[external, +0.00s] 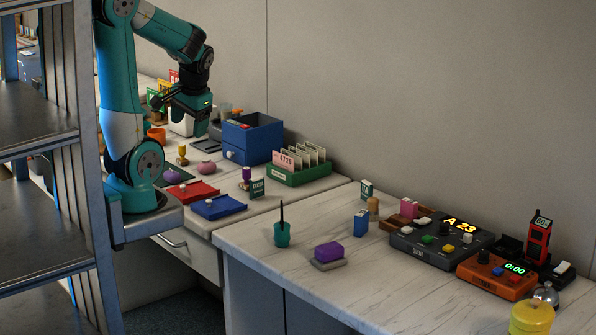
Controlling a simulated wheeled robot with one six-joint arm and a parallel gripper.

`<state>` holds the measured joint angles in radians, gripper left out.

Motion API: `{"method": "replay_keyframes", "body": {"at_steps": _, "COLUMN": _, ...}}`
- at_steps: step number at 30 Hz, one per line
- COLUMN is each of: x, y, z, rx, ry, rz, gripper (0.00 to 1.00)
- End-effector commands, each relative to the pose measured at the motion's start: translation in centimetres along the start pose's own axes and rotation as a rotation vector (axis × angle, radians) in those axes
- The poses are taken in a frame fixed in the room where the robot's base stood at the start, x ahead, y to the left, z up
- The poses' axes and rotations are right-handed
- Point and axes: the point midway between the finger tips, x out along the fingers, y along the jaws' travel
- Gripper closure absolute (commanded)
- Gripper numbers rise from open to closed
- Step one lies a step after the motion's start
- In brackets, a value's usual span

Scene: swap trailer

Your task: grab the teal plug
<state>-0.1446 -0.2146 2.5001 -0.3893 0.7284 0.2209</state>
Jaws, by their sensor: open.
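A small teal piece (282,236) with a thin dark stem standing up from it is on the near left part of the right-hand worktop. It is the clearest loose teal thing in view, but I cannot tell for certain that it is the plug. My gripper (184,112) is open, raised over the back of the left-hand counter, far behind and to the left of the teal piece. The gripper's fingertips are small and dark, and partly blend with the things behind them.
A purple block (328,252) on a grey base lies right of the teal piece. A blue box (362,222), a dark console (425,255) and an orange timer (492,280) stand farther right. A blue drawer box (252,140) and green card tray (300,174) fill the left counter's back.

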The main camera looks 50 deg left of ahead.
Motion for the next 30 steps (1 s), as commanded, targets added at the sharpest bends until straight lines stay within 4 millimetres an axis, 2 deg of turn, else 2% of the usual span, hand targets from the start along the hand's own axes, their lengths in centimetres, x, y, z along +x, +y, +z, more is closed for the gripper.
{"method": "replay_keyframes", "body": {"at_steps": 1, "x": 0.1, "y": 3.1, "z": -1.8, "rx": 0.225, "ry": 0.007, "rz": 0.041, "gripper": 0.29}}
{"method": "replay_keyframes", "body": {"at_steps": 3, "x": 0.1, "y": 7.9, "z": -3.7, "rx": 0.567, "ry": 0.027, "rz": 0.102, "gripper": 0.29}}
{"method": "replay_keyframes", "body": {"at_steps": 5, "x": 0.1, "y": 12.1, "z": -4.7, "rx": 0.852, "ry": 0.049, "rz": 0.152, "gripper": 0.29}}
{"method": "replay_keyframes", "body": {"at_steps": 6, "x": 0.1, "y": 14.8, "z": -5.0, "rx": 1.03, "ry": 0.066, "rz": 0.183, "gripper": 0.29}}
{"method": "replay_keyframes", "body": {"at_steps": 9, "x": -0.1, "y": 20.6, "z": -4.8, "rx": 1.402, "ry": 0.107, "rz": 0.247, "gripper": 0.29}}
{"method": "replay_keyframes", "body": {"at_steps": 12, "x": -0.2, "y": 24.2, "z": -4.2, "rx": 1.64, "ry": 0.139, "rz": 0.289, "gripper": 0.29}}
{"method": "replay_keyframes", "body": {"at_steps": 15, "x": 0.2, "y": 25.8, "z": -3.7, "rx": 1.75, "ry": 0.154, "rz": 0.308, "gripper": 0.29}}
{"method": "replay_keyframes", "body": {"at_steps": 17, "x": 0.8, "y": 26.3, "z": -3.5, "rx": 1.768, "ry": 0.155, "rz": 0.313, "gripper": 0.29}}
{"method": "replay_keyframes", "body": {"at_steps": 30, "x": 9.8, "y": 28.6, "z": -2.4, "rx": 1.762, "ry": 0.153, "rz": 0.311, "gripper": 0.29}}
